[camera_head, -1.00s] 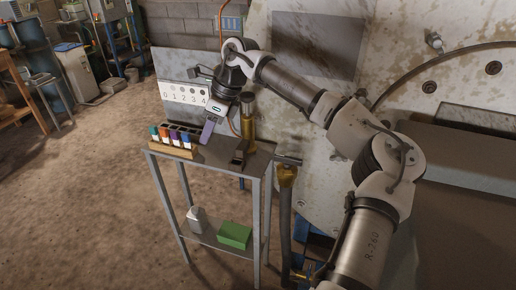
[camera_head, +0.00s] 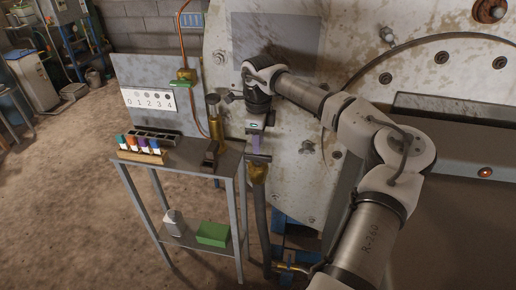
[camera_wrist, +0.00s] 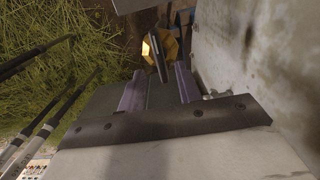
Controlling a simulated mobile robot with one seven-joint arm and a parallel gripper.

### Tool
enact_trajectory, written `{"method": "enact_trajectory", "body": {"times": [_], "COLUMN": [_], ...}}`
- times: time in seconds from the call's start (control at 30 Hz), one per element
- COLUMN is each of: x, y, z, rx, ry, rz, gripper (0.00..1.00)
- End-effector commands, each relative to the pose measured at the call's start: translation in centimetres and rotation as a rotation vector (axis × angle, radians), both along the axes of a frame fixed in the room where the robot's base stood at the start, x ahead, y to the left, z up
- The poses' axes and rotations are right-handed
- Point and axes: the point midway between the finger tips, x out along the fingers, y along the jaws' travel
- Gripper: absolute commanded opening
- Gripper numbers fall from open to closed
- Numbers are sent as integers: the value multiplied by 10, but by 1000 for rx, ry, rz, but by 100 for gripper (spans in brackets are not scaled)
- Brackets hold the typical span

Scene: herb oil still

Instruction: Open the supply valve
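A brass valve (camera_head: 257,172) tops the upright dark pipe just right of the small metal table. My gripper (camera_head: 257,146), with purple fingers, is directly above it and hides much of its top. In the wrist view, the brass body (camera_wrist: 172,48) shows beyond the fingertips, with a thin dark lever (camera_wrist: 158,62) seen nearly edge-on. My gripper (camera_wrist: 158,82) is open there, its fingers apart on either side of the lever's near end in the picture. Contact with the lever cannot be made out. The frames do not label this valve.
The metal table (camera_head: 190,163) holds a rack of coloured vials (camera_head: 140,150) and a dark stand (camera_head: 211,154). A brass cylinder (camera_head: 214,122) stands behind it. A green-handled brass fitting (camera_head: 181,82) is on the wall panel. The large stained metal vessel (camera_head: 305,150) stands close on the right.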

Motion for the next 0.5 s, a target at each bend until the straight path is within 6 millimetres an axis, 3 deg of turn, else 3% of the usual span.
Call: {"method": "enact_trajectory", "body": {"times": [0.2,0.5], "x": [-1,0], "y": [1,1], "z": [-31,-41], "rx": [2,1], "ry": [2,-1], "rz": [1,1], "gripper": [34,34]}}
